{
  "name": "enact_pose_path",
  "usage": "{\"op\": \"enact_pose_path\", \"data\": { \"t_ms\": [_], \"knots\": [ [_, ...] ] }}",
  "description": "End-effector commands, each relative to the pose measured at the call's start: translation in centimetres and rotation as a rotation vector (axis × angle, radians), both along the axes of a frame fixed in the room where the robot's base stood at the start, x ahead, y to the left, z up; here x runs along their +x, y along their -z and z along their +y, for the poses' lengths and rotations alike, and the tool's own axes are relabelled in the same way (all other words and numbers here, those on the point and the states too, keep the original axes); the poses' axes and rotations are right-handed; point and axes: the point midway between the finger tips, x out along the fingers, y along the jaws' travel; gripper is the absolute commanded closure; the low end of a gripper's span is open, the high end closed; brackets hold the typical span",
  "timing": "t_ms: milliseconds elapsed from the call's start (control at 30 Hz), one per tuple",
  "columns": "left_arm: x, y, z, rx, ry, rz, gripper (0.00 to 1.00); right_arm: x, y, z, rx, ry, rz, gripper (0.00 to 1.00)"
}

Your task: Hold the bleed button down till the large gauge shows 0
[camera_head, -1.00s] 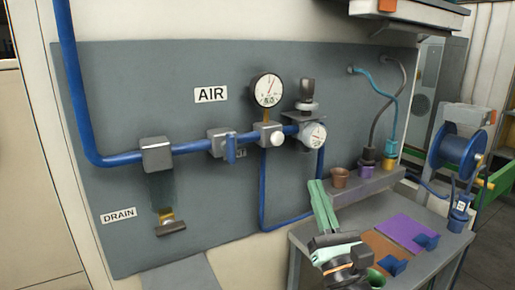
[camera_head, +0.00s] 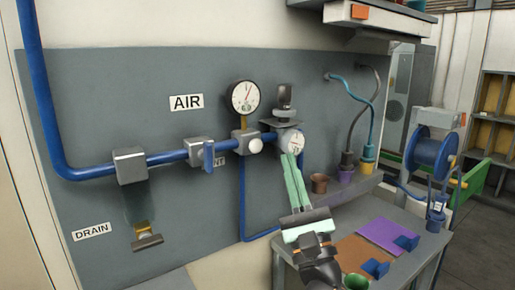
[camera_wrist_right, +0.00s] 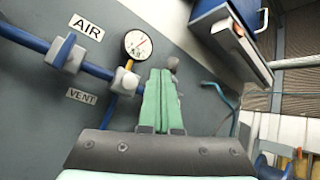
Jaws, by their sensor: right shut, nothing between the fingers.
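The large gauge (camera_head: 244,96) is a round white dial on the grey panel, its needle pointing up and slightly right, off its resting end as far as I can tell. It also shows in the wrist view (camera_wrist_right: 138,43). The bleed button, a white round knob (camera_head: 255,146), sits on the block below the gauge; the wrist view shows it too (camera_wrist_right: 131,81). My right gripper (camera_head: 288,158) has long green fingers, shut and empty. Its tips are right of the button, overlapping the lower edge of the small gauge (camera_head: 292,142) in the head view; I cannot tell whether they touch. My left gripper is out of view.
A blue pipe (camera_head: 85,172) runs along the panel with a blue-handled valve (camera_head: 209,154). A black knob (camera_head: 285,96) stands above the small gauge. A bench (camera_head: 408,250) with coloured mats and a hose reel (camera_head: 432,155) lie to the right. A shelf overhangs at top right.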

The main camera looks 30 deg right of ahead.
Motion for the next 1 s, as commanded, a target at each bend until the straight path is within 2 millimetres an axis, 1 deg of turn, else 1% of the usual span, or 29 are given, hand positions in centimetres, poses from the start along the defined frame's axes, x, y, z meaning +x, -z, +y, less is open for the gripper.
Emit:
{"op": "enact_pose_path", "data": {
  "t_ms": [33, 200, 300, 433, 633, 1000],
  "knots": [
    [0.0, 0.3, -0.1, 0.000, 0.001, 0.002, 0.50, 0.8, 0.1, 0.1, 0.002, 0.000, -0.002, 1.00],
    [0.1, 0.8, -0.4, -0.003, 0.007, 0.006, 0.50, 3.3, 0.2, 0.2, 0.003, 0.000, -0.001, 1.00],
    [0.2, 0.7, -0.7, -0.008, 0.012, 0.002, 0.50, 4.5, 0.1, 0.3, 0.002, 0.000, 0.000, 1.00],
    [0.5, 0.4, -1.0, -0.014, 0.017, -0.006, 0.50, 5.6, 0.1, 0.4, 0.002, 0.000, 0.000, 1.00],
    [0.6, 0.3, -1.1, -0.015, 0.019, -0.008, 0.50, 6.3, 0.1, 0.5, 0.002, -0.001, 0.001, 1.00],
    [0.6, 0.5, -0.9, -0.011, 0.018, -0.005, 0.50, 6.3, 0.0, 0.5, 0.002, -0.001, 0.001, 1.00]
  ]
}}
